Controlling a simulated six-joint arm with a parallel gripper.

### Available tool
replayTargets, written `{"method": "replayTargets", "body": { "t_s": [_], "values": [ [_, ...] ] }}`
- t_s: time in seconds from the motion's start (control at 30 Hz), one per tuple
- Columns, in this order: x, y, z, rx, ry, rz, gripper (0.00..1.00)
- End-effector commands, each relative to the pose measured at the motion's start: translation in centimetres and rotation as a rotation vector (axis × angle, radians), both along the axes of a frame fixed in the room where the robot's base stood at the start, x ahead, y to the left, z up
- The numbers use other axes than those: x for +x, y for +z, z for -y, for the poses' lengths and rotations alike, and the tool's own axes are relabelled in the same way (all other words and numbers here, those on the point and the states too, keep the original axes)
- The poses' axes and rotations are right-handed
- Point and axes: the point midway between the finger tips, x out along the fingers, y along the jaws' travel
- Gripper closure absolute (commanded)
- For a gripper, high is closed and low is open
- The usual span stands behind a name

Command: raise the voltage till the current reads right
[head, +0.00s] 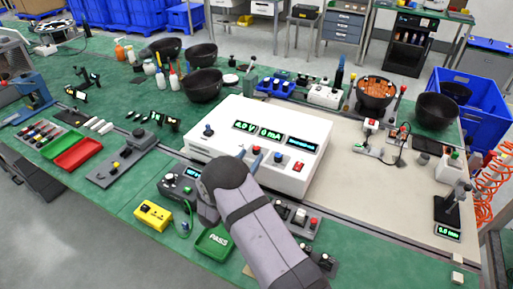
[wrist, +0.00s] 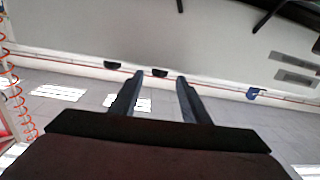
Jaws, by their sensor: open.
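A large white box (head: 318,127) stands mid-table in the head view. One green display (head: 257,130) seems to read 4.0 V and a single-digit mA value, perhaps 6 or 0. A second display (head: 301,144) is too small to read. A dark knob (head: 208,130) sits at the box's left, and a blue knob (head: 278,157) and a red knob (head: 298,166) at its front right. My gripper (wrist: 160,78) is open and empty in the wrist view, facing the far wall and floor.
A yellow box (head: 153,215), a green PASS tray (head: 213,243) and a small grey unit with a display lie in front. Black bowls (head: 202,86) stand behind the white box. Red and green trays lie left. A gauge stand (head: 448,210) is at right, with bare beige table nearby.

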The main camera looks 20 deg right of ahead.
Motion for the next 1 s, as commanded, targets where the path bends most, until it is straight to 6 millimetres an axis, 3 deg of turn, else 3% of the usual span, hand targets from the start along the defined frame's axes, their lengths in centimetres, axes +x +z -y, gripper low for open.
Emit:
{"method": "replayTargets", "body": {
  "t_s": [0.4,0.83,0.87,1.0],
  "values": [
    [3.7,0.1,3.5,-0.001,-0.001,-0.001,0.58],
    [4.4,0.0,4.0,-0.001,0.001,-0.001,0.58],
    [4.4,0.0,4.0,-0.001,0.001,-0.001,0.60],
    [4.4,0.0,4.0,-0.001,0.001,-0.001,0.94]
  ]
}}
